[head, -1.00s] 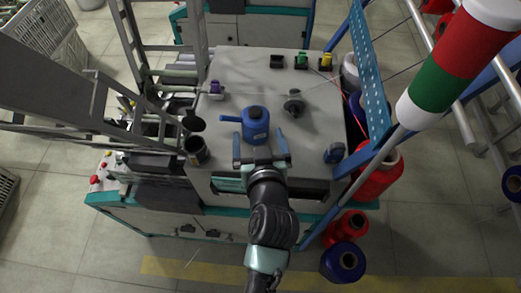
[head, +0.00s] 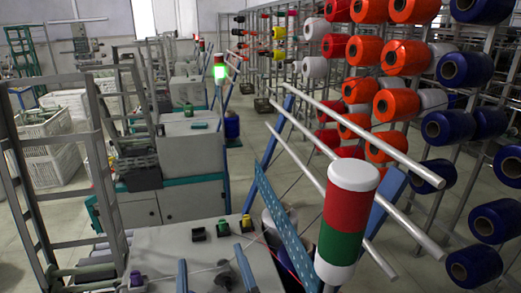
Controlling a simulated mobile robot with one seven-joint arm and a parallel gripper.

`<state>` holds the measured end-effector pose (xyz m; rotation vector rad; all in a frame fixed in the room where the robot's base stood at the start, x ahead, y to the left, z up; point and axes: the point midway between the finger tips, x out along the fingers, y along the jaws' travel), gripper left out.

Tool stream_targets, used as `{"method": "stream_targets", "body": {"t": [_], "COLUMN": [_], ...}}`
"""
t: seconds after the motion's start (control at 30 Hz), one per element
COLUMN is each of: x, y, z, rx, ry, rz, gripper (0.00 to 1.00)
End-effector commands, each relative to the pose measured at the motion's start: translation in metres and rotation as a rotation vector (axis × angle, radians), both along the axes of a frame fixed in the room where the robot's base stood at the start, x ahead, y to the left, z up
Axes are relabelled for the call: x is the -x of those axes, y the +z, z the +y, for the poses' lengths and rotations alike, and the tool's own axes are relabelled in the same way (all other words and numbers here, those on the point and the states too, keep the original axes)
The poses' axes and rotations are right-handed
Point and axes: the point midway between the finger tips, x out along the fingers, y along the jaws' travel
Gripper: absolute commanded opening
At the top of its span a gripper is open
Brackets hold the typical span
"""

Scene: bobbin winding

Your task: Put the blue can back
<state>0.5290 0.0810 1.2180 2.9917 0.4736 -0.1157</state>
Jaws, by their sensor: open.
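The blue can is not in view now; the picture's bottom edge cuts off the near part of the machine top. My gripper (head: 213,277) shows only as two blue-grey fingers at the bottom edge. They stand wide apart, above the grey machine top (head: 170,241). Whether the can is between them, below the edge, cannot be seen.
Black (head: 198,234), green (head: 223,228) and yellow (head: 246,224) small items line the machine top's far edge. A purple item (head: 136,280) is at left. A red-green-white signal column (head: 347,220) and blue perforated bar (head: 284,225) stand at right. Spool racks (head: 400,90) are beyond.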

Motion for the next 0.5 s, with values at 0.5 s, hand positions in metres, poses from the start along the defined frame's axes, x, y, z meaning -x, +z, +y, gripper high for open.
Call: {"method": "stream_targets", "body": {"t": [0.5], "x": [0.082], "y": [0.366], "z": [-0.078], "rx": [-0.222], "ry": [-0.246], "rz": [-0.855], "gripper": [1.0]}}
